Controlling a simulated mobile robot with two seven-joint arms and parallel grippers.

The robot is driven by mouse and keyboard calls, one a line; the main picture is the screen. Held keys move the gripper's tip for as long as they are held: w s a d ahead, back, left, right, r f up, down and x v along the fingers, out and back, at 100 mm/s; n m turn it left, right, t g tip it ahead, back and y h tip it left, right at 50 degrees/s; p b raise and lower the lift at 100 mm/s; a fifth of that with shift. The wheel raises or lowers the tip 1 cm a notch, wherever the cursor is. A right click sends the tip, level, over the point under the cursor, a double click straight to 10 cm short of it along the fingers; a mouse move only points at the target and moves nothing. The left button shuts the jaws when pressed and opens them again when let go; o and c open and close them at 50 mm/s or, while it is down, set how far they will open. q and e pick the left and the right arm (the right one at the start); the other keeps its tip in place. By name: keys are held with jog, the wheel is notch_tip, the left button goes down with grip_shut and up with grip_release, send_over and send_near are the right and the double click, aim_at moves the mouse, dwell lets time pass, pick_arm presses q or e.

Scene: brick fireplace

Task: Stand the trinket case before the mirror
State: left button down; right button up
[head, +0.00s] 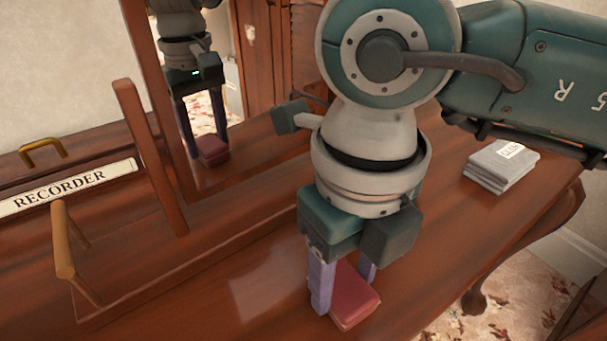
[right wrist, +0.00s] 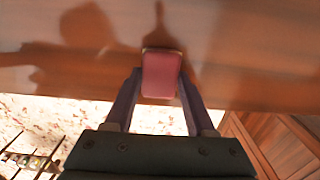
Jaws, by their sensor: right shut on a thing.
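The trinket case is a small dark-red box (head: 356,296) near the front of the wooden table top, in front of the mirror (head: 245,160). My right gripper (head: 343,292) points down and is shut on the case, with one purple finger on each side. The right wrist view also shows the case (right wrist: 161,75) between the fingertips. The case is at or just above the wood; I cannot tell if it touches. The mirror stands upright in a wooden frame and reflects my gripper and the case. My left gripper is not in view.
A stack of grey booklets (head: 501,166) lies on the table at the right. A wooden post (head: 150,160) rises beside the mirror. The wood between case and mirror looks clear.

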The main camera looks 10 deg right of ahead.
jog(key=o, duration=1.3)
jog(key=shift+o, duration=0.2)
